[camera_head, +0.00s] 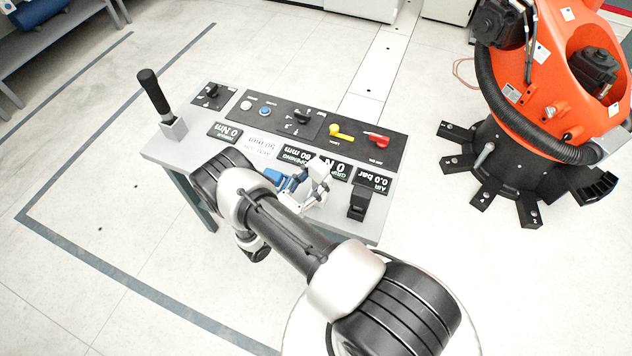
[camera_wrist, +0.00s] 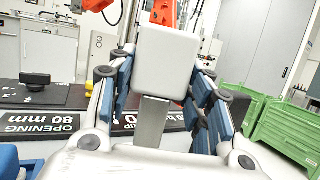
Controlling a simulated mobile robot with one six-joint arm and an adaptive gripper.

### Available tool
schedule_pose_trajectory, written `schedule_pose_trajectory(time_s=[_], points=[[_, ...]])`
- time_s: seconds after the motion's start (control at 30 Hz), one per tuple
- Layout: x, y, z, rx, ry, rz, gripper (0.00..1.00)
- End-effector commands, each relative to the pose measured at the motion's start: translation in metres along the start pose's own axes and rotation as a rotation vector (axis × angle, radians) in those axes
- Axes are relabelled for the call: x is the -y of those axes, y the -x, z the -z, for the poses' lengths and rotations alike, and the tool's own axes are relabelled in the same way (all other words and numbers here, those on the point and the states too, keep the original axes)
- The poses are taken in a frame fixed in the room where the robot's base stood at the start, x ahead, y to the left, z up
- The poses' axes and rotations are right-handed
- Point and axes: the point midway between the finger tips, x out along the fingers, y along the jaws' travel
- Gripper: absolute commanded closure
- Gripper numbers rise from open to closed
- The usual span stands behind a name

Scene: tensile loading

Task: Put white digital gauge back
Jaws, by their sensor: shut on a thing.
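The white digital gauge (camera_wrist: 164,62) fills the middle of the wrist view as a rounded white block with a grey stem (camera_wrist: 152,122) below it. The blue-padded fingers of my gripper (camera_wrist: 160,95) are shut on it from both sides. Its face with any display is turned away. In the head view, my gripper (camera_head: 303,186) is above the front right part of the grey table (camera_head: 159,155), with the white gauge (camera_head: 319,167) between its fingers. My arm hides part of the table top, and I cannot tell whether the gauge touches the table.
A black-handled tool (camera_head: 153,90) stands upright in a grey holder at the table's left. A black block (camera_head: 358,202) stands at the right front. An orange robot (camera_head: 540,80) stands beyond, right.

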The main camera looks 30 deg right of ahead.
Motion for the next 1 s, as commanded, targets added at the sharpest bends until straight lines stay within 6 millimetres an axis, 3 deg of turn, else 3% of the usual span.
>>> schedule_pose_trajectory(time_s=[0.1,0.5,0.53,0.8,1.0], points=[[0.0004,0.0053,0.0165,0.001,0.001,0.000,0.86],[0.0001,0.0064,0.0199,0.001,0.000,0.000,0.86],[0.0002,0.0060,0.0191,0.000,0.000,0.000,0.52],[0.0001,0.0058,0.0184,0.000,0.000,0.000,0.34],[0.0001,0.0058,0.0184,0.000,0.000,0.000,0.34]])
